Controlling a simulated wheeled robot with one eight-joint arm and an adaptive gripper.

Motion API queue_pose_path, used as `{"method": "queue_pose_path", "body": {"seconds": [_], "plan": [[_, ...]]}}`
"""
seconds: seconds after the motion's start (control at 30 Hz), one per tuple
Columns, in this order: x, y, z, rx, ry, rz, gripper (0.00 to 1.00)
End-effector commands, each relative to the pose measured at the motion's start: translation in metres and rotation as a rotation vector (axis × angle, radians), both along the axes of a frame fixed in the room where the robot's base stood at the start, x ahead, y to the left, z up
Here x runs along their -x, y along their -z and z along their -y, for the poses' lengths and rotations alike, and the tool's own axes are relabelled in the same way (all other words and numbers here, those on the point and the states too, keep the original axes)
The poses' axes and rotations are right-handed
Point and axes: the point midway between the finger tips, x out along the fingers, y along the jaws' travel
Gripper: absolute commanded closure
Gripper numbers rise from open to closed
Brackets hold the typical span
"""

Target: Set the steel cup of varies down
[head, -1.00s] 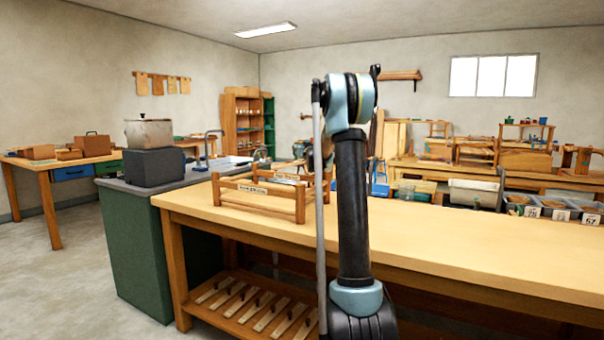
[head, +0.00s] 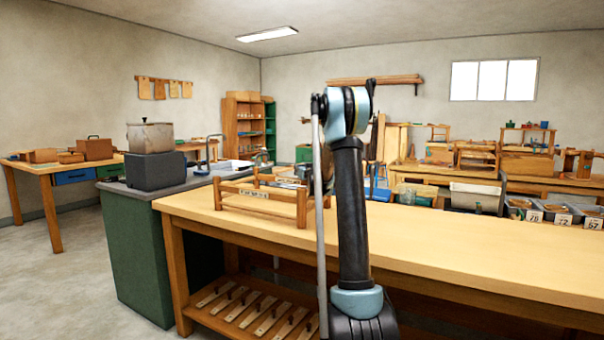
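My arm rises in the middle of the head view and bends over at its top, and its far part is mostly hidden behind the upright link. A small grey metallic shape (head: 303,172) shows just left of the arm, at the wooden rack on the bench. I cannot tell whether it is the steel cup or part of my gripper. My gripper's fingers cannot be made out. The wooden rack (head: 262,207) stands on the near bench (head: 460,245), its right end close to the arm.
A metal pot (head: 150,137) sits on a dark box (head: 154,171) on the green cabinet (head: 137,255) at left. Grey bins with number labels (head: 556,214) stand beyond the bench at right. The bench top right of my arm is clear.

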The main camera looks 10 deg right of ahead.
Motion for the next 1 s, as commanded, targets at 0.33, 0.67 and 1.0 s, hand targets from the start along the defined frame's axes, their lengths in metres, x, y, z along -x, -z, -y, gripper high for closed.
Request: {"method": "queue_pose_path", "body": {"seconds": [0.33, 0.67, 1.0], "plan": [[0.0, 0.001, 0.0, 0.0, 0.0, 0.0, 0.32], [0.005, -0.001, 0.002, 0.0, 0.001, 0.0, 0.32], [0.058, -0.001, 0.011, 0.0, 0.002, 0.0, 0.32]]}}
